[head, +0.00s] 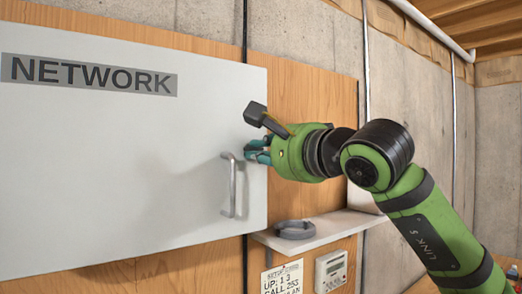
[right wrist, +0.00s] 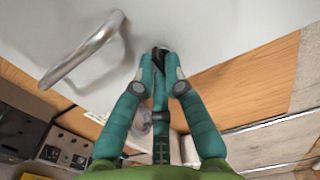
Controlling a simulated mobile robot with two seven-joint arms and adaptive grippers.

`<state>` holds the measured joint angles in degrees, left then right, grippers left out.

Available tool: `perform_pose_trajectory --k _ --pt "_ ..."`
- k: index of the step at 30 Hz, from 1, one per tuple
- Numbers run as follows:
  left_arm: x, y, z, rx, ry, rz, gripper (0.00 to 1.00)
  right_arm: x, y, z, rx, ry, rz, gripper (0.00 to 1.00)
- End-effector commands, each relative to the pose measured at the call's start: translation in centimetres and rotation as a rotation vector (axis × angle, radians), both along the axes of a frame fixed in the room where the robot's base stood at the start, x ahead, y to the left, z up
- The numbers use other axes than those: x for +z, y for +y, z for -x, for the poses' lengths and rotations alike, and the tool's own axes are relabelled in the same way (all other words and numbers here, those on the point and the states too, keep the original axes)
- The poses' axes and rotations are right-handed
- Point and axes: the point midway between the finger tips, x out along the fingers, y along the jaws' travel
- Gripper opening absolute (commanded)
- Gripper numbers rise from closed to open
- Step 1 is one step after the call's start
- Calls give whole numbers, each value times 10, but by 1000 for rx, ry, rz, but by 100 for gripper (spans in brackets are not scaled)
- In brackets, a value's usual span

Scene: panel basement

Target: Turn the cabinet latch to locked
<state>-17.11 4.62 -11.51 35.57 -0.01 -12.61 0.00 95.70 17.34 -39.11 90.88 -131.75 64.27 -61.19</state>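The white cabinet door (head: 120,190) carries a NETWORK label and a metal handle (head: 232,186). The door looks closed. My right gripper (head: 257,152) is at the door's right edge, above and right of the handle. In the right wrist view, the teal fingertips (right wrist: 161,66) are drawn close together around a small dark latch (right wrist: 161,49) on the white door. The fingers hide most of the latch, so its angle cannot be told. In the head view the hand hides the latch. My left gripper is not in view.
Below the hand, a small white shelf (head: 325,228) holds a grey ring-shaped thing (head: 295,229). A paper note (head: 283,279) and a wall device (head: 331,270) are under it. The door handle (right wrist: 85,50) is close left of the fingers in the wrist view.

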Motion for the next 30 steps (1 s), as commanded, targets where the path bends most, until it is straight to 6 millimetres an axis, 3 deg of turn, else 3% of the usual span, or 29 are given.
perform_pose_trajectory --k 14,30 --pt "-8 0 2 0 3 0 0 -2 0 0 -1 30 -41 0" --pt "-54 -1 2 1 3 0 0 -3 1 1 -1 282 -390 0"
